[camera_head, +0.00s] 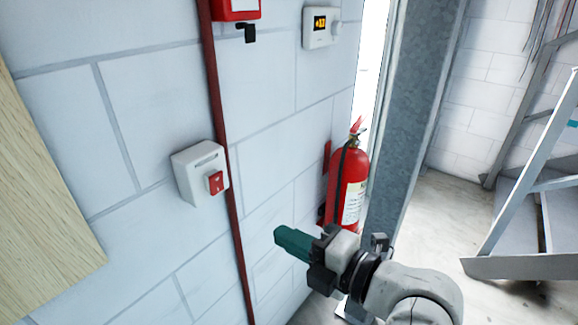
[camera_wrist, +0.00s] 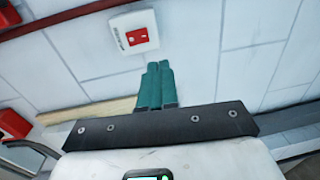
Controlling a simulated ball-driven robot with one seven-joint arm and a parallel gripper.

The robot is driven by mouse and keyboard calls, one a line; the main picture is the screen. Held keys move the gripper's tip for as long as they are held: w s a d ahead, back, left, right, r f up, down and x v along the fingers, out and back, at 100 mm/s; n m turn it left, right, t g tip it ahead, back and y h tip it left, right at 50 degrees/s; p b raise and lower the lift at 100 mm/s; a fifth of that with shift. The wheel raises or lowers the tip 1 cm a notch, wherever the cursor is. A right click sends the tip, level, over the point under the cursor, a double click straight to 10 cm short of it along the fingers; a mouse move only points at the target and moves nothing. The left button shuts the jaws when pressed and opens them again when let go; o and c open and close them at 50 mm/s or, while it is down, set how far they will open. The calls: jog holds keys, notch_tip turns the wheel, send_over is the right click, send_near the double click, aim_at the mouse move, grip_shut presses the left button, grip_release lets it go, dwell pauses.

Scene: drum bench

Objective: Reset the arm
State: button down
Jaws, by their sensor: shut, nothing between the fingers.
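My gripper (camera_head: 280,237) has green fingers and shows at the lower middle of the head view, in front of the white block wall. Its fingers are together and hold nothing. In the wrist view the closed fingers (camera_wrist: 159,68) point up toward a white wall box with a red switch (camera_wrist: 137,37). In the head view this box (camera_head: 194,172) is on the wall, up and left of my gripper. My gripper appears apart from it. My arm reaches in from the lower right.
A red fire extinguisher (camera_head: 349,182) is at the wall behind my gripper, beside a grey metal column (camera_head: 405,110). A dark red pipe (camera_head: 226,160) runs down the wall. A thermostat (camera_head: 320,27) is higher up. A wooden panel (camera_head: 40,200) is at left, metal stairs (camera_head: 530,200) at right.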

jog(key=s+d+f+m+g+h, duration=0.2)
jog(key=s+d+f+m+h, duration=0.25)
jog(key=d+f+m, duration=0.5)
jog(key=s+d+f+m+g+h, duration=0.2)
jog(key=s+d+f+m+h, duration=0.3)
jog(key=f, duration=0.7)
jog(key=s+d+f+m+g+h, duration=0.2)
jog(key=s+d+f+m, duration=0.2)
jog(key=s, duration=0.5)
jog(key=s+d+f+m+g+h, duration=0.2)
jog(key=s+d+f+m, duration=0.3)
jog(key=s+d+m, duration=0.3)
jog(key=shift+s+d+f+m+g, duration=0.25)
jog(key=shift+s+m+g, duration=0.45)
jog(key=shift+s+m, duration=0.4)
